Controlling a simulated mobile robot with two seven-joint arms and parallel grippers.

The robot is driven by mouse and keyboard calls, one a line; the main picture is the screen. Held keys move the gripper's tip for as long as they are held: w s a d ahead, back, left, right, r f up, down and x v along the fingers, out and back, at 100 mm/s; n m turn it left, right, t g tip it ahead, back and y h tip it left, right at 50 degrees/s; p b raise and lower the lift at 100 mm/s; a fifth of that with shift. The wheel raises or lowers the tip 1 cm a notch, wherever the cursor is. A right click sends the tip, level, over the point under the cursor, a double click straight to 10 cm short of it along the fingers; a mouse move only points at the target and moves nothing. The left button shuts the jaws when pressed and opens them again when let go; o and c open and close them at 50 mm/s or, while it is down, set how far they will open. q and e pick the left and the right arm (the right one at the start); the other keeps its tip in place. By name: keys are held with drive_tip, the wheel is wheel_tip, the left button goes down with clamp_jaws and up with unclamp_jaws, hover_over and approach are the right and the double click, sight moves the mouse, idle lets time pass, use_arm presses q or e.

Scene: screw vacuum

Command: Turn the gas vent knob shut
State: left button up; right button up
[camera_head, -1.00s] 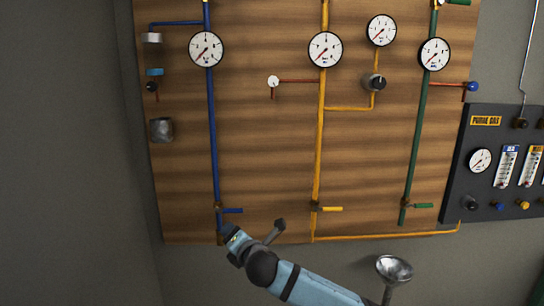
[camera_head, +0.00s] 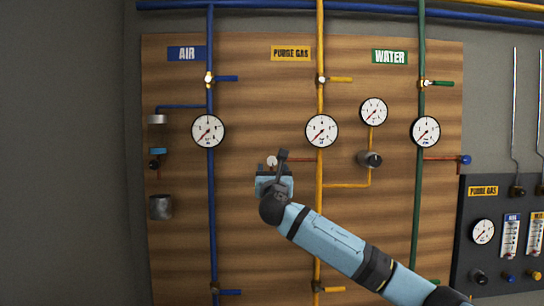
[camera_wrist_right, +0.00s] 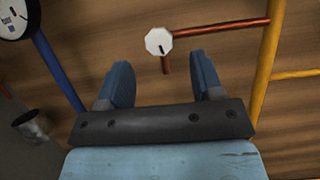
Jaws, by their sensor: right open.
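The gas vent knob is a small white octagonal knob (camera_head: 272,160) on a short red-brown branch pipe, left of the yellow purge gas pipe (camera_head: 320,224). In the right wrist view the knob (camera_wrist_right: 158,41) sits just beyond the fingertips and roughly centred between them, with the branch pipe bending down below it. My right gripper (camera_head: 272,170) is raised in front of the board, just below the knob in the head view. Its two blue fingers (camera_wrist_right: 160,68) are apart with nothing between them. No contact with the knob shows. My left gripper is out of view.
The wooden board (camera_head: 265,240) carries a blue air pipe (camera_head: 212,230) and a green water pipe (camera_head: 418,210), with gauges and valve handles. A grey regulator knob (camera_head: 370,160) is right of the yellow pipe. A dark purge gas panel (camera_head: 480,210) is at far right.

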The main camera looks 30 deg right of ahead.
sight(272, 163)
drive_tip(key=p+x, duration=0.1)
drive_tip(key=x, duration=0.5)
drive_tip(key=shift+w+r+p, duration=0.1)
drive_tip(key=shift+w+p, duration=0.05)
drive_tip(key=shift+p, duration=0.2)
drive_tip(key=shift+w+d+r, duration=0.15)
drive_tip(key=shift+w+d, duration=0.2)
drive_tip(key=shift+w, duration=0.15)
drive_tip(key=shift+c, duration=0.5)
drive_tip(key=c, duration=0.8)
